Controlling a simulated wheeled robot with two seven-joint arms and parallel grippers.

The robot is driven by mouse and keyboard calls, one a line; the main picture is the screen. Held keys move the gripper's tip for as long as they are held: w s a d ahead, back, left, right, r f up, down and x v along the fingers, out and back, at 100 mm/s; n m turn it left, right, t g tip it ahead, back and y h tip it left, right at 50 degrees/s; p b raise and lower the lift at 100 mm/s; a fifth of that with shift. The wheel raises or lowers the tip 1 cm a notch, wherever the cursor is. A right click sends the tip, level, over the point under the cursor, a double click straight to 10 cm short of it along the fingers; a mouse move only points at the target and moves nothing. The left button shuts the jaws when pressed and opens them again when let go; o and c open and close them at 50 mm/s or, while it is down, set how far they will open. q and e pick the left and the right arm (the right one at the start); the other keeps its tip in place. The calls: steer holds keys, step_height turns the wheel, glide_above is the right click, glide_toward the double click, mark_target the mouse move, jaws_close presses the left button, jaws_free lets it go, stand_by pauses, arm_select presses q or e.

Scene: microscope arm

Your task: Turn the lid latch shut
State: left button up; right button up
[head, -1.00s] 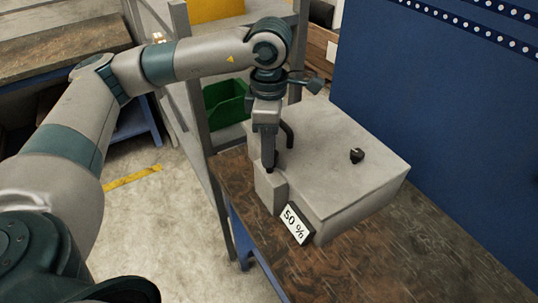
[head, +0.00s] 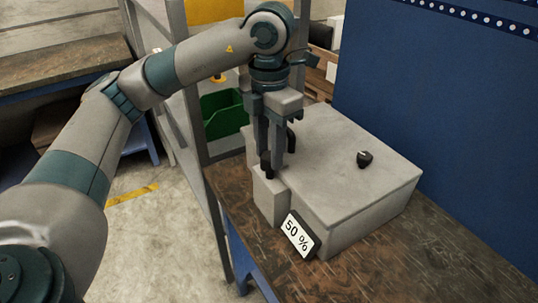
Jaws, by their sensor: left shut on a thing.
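A pale grey box (head: 345,185) with a flat lid stands on the brown worktop. A small grey block (head: 267,205) stands against its left front corner. My left gripper (head: 269,168) points down over this block, its two fingers shut around a small dark piece (head: 267,172) on top, which looks like the lid latch. The fingers hide most of that piece, so its exact angle is hard to tell. A black bent handle (head: 291,141) rises just behind the fingers. A dark knob (head: 364,158) sits on the lid to the right. My right gripper is not in view.
A sign reading "50 %" (head: 297,236) leans at the box's front. A blue wall panel (head: 430,90) is close on the right. A grey shelf frame with a green bin (head: 223,113) stands behind and left. The worktop (head: 375,250) is clear in front.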

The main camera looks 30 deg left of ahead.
arm_select(q)
steer(key=shift+w+r+n+b, duration=0.1)
steer(key=shift+n+b, duration=0.2)
steer(key=shift+n, duration=0.5)
steer(key=o, duration=1.1)
steer(key=shift+c, duration=0.2)
step_height(320, 180, up, 17)
steer(key=shift+r, duration=0.15)
